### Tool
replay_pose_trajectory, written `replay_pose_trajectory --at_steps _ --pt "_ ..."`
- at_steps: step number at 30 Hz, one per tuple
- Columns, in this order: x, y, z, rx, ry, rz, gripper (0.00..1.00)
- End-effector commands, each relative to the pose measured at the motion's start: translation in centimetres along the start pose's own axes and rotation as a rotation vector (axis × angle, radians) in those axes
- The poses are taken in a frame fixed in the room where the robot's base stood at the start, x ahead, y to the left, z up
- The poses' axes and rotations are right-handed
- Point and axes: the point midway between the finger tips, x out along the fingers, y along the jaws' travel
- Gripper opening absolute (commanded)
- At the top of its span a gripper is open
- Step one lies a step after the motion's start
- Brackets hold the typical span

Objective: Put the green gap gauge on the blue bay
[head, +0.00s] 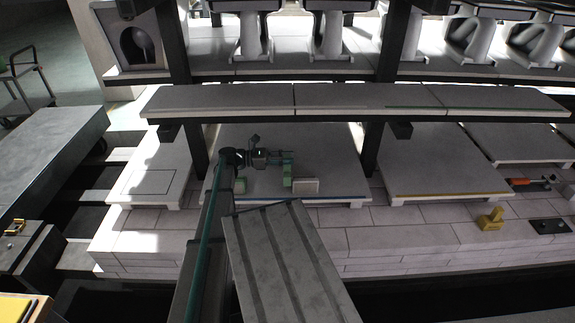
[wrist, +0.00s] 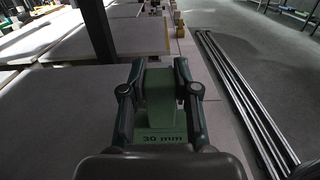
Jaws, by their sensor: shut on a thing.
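The green gap gauge (wrist: 158,98), marked "30 mm", sits between the two dark fingers of my gripper (wrist: 160,82) in the wrist view. In the head view my gripper (head: 286,160) is over the blue bay, a grey slab with a blue front edge (head: 340,198). The gauge (head: 287,177) shows there as a green upright piece near the front edge. Its lower end is close to the slab surface; I cannot tell whether it touches. A pale block (head: 306,187) shows just right of it; I cannot tell whether it is separate.
A grey shelf (head: 220,100) runs above the bays, with dark posts (head: 370,150) beside the blue bay. The yellow-edged bay (head: 440,170) is to the right. A yellow object (head: 490,220) and an orange-handled tool (head: 530,182) lie further right.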

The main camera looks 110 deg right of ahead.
Motion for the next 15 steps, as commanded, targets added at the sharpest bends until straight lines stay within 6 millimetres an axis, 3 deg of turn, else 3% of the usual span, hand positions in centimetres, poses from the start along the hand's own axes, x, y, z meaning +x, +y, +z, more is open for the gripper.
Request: replay_pose_trajectory --at_steps 1,6,15 --pt "0.1 1.1 -0.9 -0.005 -0.001 -0.001 0.00" --pt "0.3 2.7 -3.1 -0.003 -0.001 0.001 0.00" --pt "0.5 3.8 -4.7 -0.002 -0.001 0.001 0.00"
